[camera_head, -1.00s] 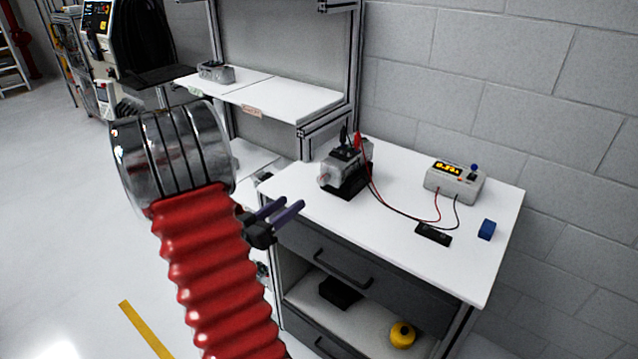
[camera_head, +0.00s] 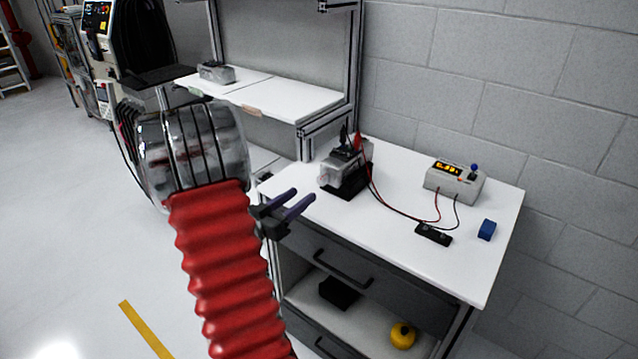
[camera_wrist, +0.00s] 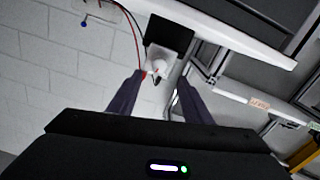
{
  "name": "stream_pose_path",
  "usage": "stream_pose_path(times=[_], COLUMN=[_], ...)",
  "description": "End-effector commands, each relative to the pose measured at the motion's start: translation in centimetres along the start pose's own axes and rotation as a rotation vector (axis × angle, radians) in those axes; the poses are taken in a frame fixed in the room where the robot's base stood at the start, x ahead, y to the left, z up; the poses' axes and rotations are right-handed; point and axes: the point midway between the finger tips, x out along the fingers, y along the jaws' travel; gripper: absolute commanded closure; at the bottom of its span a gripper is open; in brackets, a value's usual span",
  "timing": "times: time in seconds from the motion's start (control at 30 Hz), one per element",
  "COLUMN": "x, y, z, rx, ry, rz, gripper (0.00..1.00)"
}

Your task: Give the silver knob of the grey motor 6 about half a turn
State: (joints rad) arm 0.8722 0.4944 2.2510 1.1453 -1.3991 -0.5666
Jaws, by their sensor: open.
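The grey motor (camera_head: 346,168) sits in a black stand on the white bench, with a red and a black clip on top. Its knob end (camera_head: 325,179) faces left, toward my gripper (camera_head: 300,200). My gripper is open and empty, in front of the bench's left edge, apart from the motor. In the wrist view the picture is upside down; the motor (camera_wrist: 162,66) shows ahead between the two dark fingers of my gripper (camera_wrist: 160,88). The knob is small there and its details are hard to make out.
A black bar (camera_head: 433,234) and a blue block (camera_head: 487,229) lie on the bench top (camera_head: 400,190). A shelf (camera_head: 285,100) stands behind at left.

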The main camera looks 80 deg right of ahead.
Motion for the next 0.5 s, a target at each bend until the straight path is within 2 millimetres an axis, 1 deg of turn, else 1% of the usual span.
stream_pose_path(times=[0.03,0.5], x=[0.8,7.8], y=[0.1,0.1], z=[0.0,0.0], rx=[0.000,0.001], ry=[0.000,0.001], rz=[0.003,0.002], gripper=[0.55,0.55])
